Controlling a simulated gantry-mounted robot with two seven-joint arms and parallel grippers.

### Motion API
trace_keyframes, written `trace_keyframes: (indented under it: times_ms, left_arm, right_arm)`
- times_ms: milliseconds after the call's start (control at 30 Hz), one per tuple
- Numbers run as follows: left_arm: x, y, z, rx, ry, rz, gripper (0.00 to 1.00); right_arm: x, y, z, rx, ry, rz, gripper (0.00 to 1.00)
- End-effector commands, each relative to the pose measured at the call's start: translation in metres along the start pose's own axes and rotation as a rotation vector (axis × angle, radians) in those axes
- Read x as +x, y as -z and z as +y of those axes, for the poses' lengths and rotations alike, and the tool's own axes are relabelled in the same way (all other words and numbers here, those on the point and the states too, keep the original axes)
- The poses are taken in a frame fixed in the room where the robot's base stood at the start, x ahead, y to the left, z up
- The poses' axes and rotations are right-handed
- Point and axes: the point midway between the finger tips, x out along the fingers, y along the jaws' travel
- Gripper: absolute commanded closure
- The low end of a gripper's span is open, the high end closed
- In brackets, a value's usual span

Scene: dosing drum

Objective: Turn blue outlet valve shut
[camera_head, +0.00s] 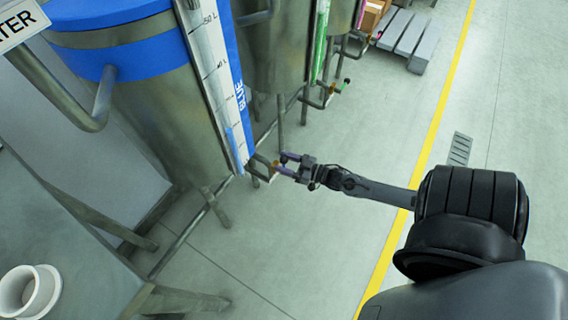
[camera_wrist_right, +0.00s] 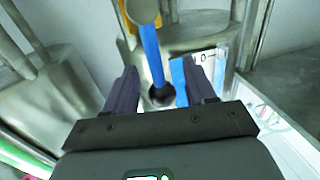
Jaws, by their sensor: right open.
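The blue drum (camera_head: 150,95) stands at the upper left of the head view, with a marked level scale and the label BLUE. Its outlet pipe (camera_head: 262,172) comes out low at the front. My right gripper (camera_head: 281,164) is at the end of this pipe. In the right wrist view, the blue valve handle (camera_wrist_right: 152,52) runs up between the two open fingers (camera_wrist_right: 160,88) from a dark round fitting to a grey pipe end. I cannot tell whether the fingers touch the handle. In the head view the gripper mostly hides the handle. My left gripper is not in view.
More steel drums with outlet pipes (camera_head: 322,98) stand behind the blue one, one with a green strip. Metal legs and floor pipes (camera_head: 205,205) lie close to the gripper. A grey pallet (camera_head: 415,38) and a yellow floor line (camera_head: 437,125) are to the right, with open floor around.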

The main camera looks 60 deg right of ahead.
Motion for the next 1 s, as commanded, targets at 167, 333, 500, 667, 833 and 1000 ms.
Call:
trace_keyframes:
  times_ms: [167,333,500,667,833,1000]
  left_arm:
    - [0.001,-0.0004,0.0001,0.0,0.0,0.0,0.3]
    - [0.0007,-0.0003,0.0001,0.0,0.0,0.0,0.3]
    - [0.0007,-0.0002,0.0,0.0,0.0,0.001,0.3]
    - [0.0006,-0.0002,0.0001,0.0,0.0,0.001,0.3]
    - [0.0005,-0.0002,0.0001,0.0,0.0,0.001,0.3]
    - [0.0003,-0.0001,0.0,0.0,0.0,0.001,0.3]
  right_arm:
    - [0.0029,0.0001,-0.0001,0.0,0.0,-0.001,0.45]
    - [0.0028,0.0002,-0.0001,0.0,0.0,-0.001,0.45]
    - [0.0026,0.0002,0.0,0.0,0.0,-0.001,0.71]
    - [0.0026,0.0002,-0.0001,0.0,0.0,-0.001,0.96]
    - [0.0025,0.0001,0.0,0.0,0.0,-0.001,1.0]
    - [0.004,0.0002,-0.0003,0.009,0.003,0.001,1.0]
